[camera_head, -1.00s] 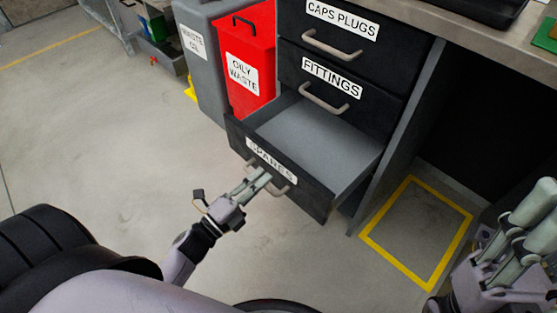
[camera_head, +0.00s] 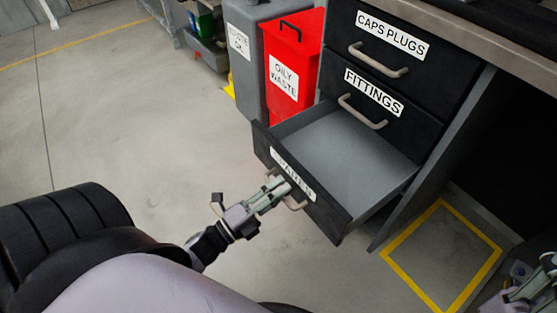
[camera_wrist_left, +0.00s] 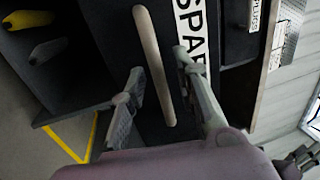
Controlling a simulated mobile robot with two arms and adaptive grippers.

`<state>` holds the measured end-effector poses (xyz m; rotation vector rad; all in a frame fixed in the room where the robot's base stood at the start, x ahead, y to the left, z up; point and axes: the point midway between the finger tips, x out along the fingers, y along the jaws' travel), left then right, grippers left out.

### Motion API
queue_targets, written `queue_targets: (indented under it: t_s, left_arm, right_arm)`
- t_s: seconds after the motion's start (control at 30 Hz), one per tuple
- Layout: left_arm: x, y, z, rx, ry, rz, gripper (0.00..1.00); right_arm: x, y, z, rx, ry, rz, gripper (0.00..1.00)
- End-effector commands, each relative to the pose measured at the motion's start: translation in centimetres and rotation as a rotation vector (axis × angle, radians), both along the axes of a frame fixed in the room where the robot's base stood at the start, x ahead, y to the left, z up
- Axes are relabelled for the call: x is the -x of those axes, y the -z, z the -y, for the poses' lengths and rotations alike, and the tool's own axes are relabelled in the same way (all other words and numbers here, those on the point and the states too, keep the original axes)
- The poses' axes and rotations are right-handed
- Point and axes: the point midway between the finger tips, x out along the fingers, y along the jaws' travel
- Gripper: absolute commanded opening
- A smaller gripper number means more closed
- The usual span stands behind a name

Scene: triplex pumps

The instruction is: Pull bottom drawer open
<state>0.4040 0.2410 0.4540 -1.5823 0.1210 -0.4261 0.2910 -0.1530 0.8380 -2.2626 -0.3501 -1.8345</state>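The bottom drawer (camera_head: 350,150) stands well out of its cabinet, with an empty grey inside. Its dark front carries a white label, partly hidden by my gripper in the head view; in the left wrist view the label (camera_wrist_left: 190,28) shows "SPA". My left gripper (camera_head: 280,186) is at the drawer's pale bar handle (camera_head: 297,205). In the left wrist view the handle (camera_wrist_left: 155,70) lies between the two spread fingers (camera_wrist_left: 160,64), with gaps visible beside it. My right gripper (camera_head: 532,288) is only partly in view at the lower right corner.
The "FITTINGS" drawer (camera_head: 350,112) and "CAPS PLUGS" drawer (camera_head: 365,56) above are shut. A red oily waste bin (camera_head: 292,55) and a grey bin (camera_head: 243,80) stand left of the cabinet. Yellow tape (camera_head: 412,283) marks floor at the right. Floor left of the drawer is clear.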

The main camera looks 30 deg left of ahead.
Motion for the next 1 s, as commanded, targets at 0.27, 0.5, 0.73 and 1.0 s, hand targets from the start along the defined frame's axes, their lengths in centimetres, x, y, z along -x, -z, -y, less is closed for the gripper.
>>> queue_targets:
  t_s: [0.27,0.5,0.73,1.0]
  left_arm:
    - [0.0,0.0,0.0,0.0,0.0,0.001,0.3]
    - [2.7,0.7,-1.0,0.001,-0.002,-0.006,0.3]
    - [7.3,1.7,-2.7,0.001,-0.003,-0.006,0.3]
    - [10.7,2.3,-3.9,0.001,-0.001,-0.001,0.3]
  right_arm:
    - [0.0,-0.1,0.1,-0.002,0.002,0.005,0.4]
    - [0.0,-0.1,0.1,-0.002,0.001,0.003,0.4]
    - [0.0,0.0,0.0,0.0,0.001,0.002,0.4]
    - [0.0,0.0,0.0,0.0,0.001,0.001,0.4]
